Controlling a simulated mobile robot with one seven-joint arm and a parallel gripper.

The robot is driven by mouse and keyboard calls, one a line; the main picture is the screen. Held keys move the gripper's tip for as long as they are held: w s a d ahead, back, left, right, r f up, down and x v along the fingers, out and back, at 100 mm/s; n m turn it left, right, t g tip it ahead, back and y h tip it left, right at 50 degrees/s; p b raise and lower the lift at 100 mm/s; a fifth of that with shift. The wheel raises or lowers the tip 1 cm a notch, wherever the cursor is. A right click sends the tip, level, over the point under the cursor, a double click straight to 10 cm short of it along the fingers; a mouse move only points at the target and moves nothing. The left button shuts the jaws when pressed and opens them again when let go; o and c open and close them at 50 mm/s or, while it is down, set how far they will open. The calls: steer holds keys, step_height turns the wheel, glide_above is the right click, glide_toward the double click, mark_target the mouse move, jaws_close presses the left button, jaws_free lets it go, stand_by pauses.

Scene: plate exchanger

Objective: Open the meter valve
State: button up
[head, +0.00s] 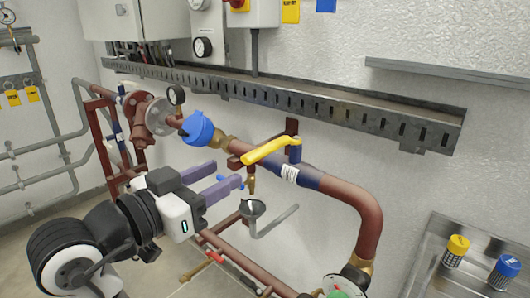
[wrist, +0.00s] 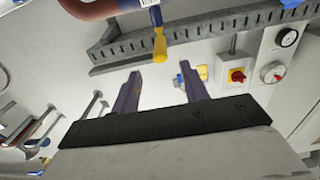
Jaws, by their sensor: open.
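A yellow lever handle (head: 270,151) sits on a dark red pipe (head: 335,187), just right of a blue round meter (head: 197,129). The lever's pivot is at its right end, and its free end points left. In the wrist view the yellow lever (wrist: 160,46) hangs from the pipe at the top, beyond my fingertips and roughly between them. My gripper (head: 226,172) is open and empty, left of and below the lever's free end in the head view. Its two purple fingers also show in the wrist view (wrist: 160,76), apart from the lever.
A small blue-handled valve (head: 229,180) and a grey bent-rod fitting (head: 255,208) are close to my fingers in the head view. A slotted metal cable tray (head: 300,98) runs along the wall above.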

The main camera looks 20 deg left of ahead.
mark_target(264, 152)
steer(key=p+x, duration=0.2)
steer(key=x, duration=1)
steer(key=shift+s+f, duration=0.1)
jaws_close()
